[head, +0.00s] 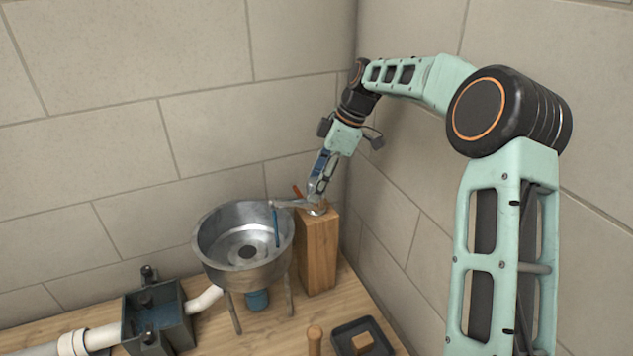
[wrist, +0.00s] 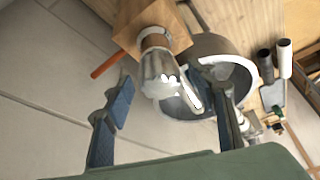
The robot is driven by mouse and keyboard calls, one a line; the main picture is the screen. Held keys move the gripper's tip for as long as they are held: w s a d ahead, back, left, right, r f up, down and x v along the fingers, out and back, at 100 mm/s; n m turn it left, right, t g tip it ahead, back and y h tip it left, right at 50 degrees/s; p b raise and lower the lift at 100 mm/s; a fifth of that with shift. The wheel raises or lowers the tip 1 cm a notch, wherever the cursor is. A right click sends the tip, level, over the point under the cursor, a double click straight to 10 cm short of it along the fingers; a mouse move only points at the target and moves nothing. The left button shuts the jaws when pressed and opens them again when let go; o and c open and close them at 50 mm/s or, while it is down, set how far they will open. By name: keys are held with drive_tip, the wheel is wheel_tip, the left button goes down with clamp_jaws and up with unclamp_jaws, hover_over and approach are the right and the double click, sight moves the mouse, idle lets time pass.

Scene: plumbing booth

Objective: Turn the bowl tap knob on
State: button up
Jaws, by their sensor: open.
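The chrome tap knob (wrist: 160,72) sits on a wooden post (head: 317,252) and lies between my open fingers in the wrist view. My gripper (wrist: 161,84) points down over the tap, with one blue-padded finger on each side and a visible gap on the left. I cannot tell whether the right finger touches the knob or spout. In the head view my gripper (head: 318,187) hides most of the knob. The spout (head: 288,204) reaches left over the metal bowl (head: 212,247). A thin blue strip (head: 276,226) hangs below its end; I cannot tell whether it is water.
An orange-red lever or rod (wrist: 105,62) sticks out beside the post. A dark box (head: 157,318) with white pipe stands left of the bowl. A black tray (head: 362,338) and a wooden peg (head: 314,340) are in front. Walls stand close behind and right.

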drive_tip(key=v, duration=1.2)
drive_tip(key=shift+a, duration=0.1)
